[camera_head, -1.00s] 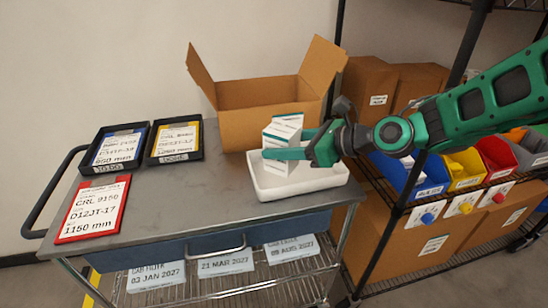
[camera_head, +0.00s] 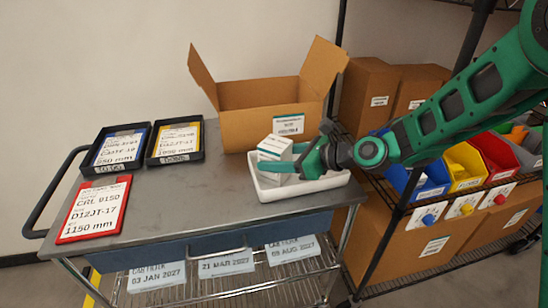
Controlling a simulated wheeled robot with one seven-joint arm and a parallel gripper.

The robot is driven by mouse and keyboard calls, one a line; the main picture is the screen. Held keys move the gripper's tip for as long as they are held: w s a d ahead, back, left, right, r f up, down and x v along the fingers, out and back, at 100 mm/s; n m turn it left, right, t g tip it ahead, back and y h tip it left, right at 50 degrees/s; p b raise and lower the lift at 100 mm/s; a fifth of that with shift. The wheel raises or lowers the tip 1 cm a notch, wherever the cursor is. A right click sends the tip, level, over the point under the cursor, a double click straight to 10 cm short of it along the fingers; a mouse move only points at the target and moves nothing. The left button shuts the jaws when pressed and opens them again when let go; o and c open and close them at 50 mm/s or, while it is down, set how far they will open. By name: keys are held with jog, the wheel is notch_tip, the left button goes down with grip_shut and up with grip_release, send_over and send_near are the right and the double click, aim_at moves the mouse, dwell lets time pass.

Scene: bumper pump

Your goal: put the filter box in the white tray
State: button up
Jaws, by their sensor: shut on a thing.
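The filter box (camera_head: 274,150), white with teal edging, is in the left part of the white tray (camera_head: 322,184) on the cart top. It looks low inside the tray, but its underside is hidden behind the tray wall, so I cannot tell whether it touches the tray floor. My gripper (camera_head: 284,164) reaches in from the right, with one finger across the front of the box and the other largely hidden behind it. It is shut on the box.
An open cardboard carton (camera_head: 255,125) stands just behind the tray. Two black trays with cards (camera_head: 117,149) (camera_head: 176,141) and a red-framed card (camera_head: 94,208) lie to the left. The cart top (camera_head: 200,190) between is clear. Shelves with coloured bins (camera_head: 463,165) stand at the right.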

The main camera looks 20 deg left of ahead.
jog(key=o, duration=1.4)
jog(key=shift+d+r, duration=0.1)
jog(key=shift+d, duration=0.1)
jog(key=v, duration=1.1)
jog(key=shift+d, duration=0.3)
jog(key=shift+d+r, duration=0.1)
